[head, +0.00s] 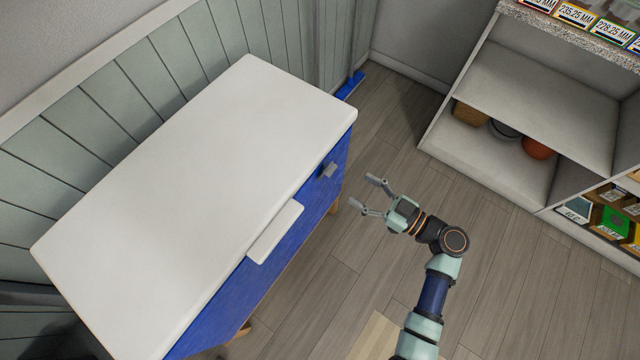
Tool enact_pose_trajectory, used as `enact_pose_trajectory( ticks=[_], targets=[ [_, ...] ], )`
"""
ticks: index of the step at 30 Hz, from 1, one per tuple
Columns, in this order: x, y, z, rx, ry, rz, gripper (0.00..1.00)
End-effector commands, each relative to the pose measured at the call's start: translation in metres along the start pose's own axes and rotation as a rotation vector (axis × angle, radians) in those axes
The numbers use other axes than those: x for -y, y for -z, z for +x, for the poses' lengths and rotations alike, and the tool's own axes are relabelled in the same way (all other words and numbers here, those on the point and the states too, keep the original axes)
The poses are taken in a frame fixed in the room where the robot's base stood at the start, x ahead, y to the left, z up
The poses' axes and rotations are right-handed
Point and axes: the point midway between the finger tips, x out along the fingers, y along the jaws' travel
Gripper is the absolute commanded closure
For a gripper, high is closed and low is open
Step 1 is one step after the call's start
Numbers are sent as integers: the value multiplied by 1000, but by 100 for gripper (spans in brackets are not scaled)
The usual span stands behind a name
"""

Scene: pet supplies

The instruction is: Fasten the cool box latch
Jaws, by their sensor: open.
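The cool box (190,180) has a large white lid and a blue body, and stands at the left of the head view. The lid lies down over the body. A white latch-like tab (275,232) sticks out at the middle of the lid's front edge, above the blue front.
Wooden legs (244,330) show under the box. A panelled wall (120,120) runs behind it. A shelf unit (540,90) with goods stands at the right. Bare wooden floor (390,150) lies between box and shelf.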

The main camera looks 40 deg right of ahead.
Motion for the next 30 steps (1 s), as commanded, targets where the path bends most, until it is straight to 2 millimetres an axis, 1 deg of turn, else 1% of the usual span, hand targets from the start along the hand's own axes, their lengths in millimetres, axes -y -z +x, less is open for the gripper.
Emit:
enact_pose_trajectory(
  ticks=[2, 5, 8, 12, 15, 18, 21, 27, 28, 30],
  targets=[
    [-2, 0, -2, -7, -5, -2, 33],
    [-1, 1, 2, -7, -2, -2, 33],
    [0, 0, 16, -6, 1, -3, 33],
    [0, 0, 43, -5, 2, -4, 33],
    [0, 0, 60, -4, 1, -3, 33],
    [-1, 1, 72, -5, -1, -3, 33],
    [-1, 2, 77, -5, -1, -3, 33],
    [-1, 2, 77, -4, -2, -2, 33],
    [-1, 2, 77, -4, -2, -2, 35],
    [-1, 2, 77, -4, -2, -2, 47]
  ],
)
